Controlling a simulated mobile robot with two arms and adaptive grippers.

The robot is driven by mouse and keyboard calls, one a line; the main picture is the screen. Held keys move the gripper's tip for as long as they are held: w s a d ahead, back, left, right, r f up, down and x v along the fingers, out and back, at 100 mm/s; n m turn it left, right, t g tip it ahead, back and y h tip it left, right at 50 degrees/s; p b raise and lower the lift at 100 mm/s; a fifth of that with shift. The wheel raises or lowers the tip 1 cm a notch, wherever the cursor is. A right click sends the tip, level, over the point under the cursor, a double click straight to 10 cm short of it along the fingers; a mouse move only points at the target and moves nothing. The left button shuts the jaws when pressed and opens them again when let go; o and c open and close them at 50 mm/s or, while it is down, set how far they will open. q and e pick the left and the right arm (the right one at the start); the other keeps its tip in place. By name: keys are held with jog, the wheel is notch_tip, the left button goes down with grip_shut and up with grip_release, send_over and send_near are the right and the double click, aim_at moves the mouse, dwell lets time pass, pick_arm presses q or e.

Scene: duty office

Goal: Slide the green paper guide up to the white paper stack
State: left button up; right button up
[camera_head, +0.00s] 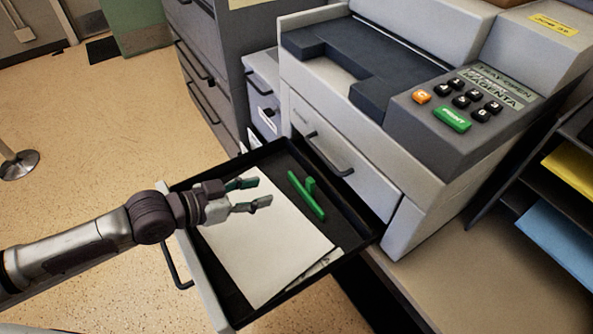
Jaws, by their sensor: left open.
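The green paper guide (307,196) stands in the open black paper tray (353,240), toward the printer side. The white paper stack (260,252) lies flat in the tray, to the left of and below the guide in the picture. A strip of dark tray floor shows between the guide and the stack. My left gripper (267,191) is open and empty over the upper part of the stack, its fingers pointing right toward the guide. It appears apart from the guide. My right gripper is not in view.
The printer (340,160) stands behind the tray, with a keypad and a display reading "TRAY OPEN" and "MAGENTA". Grey drawers (215,65) stand at the upper left. A rack with yellow and blue paper (560,240) is at the right. The tray walls bound the space around the guide.

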aim_at(307, 185)
pick_arm(q)
jog(key=shift+s+d, duration=0.3)
jog(key=shift+d, duration=0.05)
jog(key=shift+w+d+f, duration=0.1)
jog(key=shift+d+f, duration=0.05)
jog(key=shift+d, duration=0.25)
jog(key=x, duration=0.5)
jog(key=shift+d, duration=0.15)
jog(key=x, duration=0.6)
jog(key=shift+p, duration=0.35)
jog(key=shift+w+d+f, duration=0.25)
jog(key=shift+d, duration=0.25)
jog(key=shift+f, duration=0.1)
jog(key=c, duration=0.8)
grip_shut()
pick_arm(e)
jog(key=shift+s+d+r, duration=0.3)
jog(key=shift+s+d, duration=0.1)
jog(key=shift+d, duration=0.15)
